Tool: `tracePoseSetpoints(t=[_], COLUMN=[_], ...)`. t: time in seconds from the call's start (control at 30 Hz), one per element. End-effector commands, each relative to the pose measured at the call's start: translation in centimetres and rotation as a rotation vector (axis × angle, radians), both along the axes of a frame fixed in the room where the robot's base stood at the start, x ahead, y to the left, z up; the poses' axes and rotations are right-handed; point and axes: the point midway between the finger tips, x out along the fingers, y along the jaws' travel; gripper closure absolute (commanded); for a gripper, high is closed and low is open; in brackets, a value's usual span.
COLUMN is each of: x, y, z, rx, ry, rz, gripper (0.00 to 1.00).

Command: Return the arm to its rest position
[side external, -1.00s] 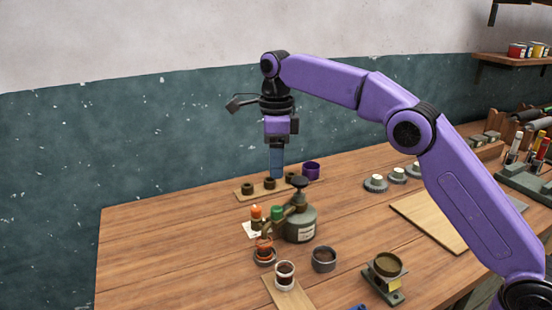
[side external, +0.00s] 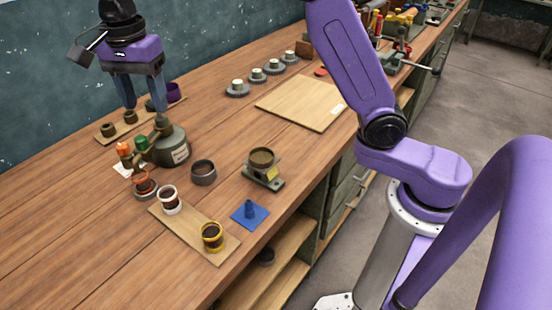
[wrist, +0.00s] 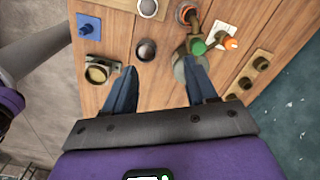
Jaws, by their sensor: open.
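My gripper (side external: 146,108) is open and points down over the back left of the wooden bench (side external: 60,215). In the side view the fingers overlap a grey-green canister (side external: 172,148) and a wooden strip with dark round pots (side external: 108,130); I cannot tell the exact gap from the side. In the wrist view the canister (wrist: 180,68) is partly hidden behind the right finger.
A board with jars (side external: 190,232) lies in front. A bare pale board (side external: 300,103) lies right.

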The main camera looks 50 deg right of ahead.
Motion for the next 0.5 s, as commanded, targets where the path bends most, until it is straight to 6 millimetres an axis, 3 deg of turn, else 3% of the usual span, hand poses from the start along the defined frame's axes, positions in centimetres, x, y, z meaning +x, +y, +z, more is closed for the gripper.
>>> tracePoseSetpoints(t=[0.27, 0.5], x=[-7.3, -14.2], y=[-2.8, -6.6], z=[-0.8, -2.4], rx=[0.0, -0.002], ry=[-0.008, -0.017], rz=[0.539, 1.003], gripper=[0.43, 0.43])
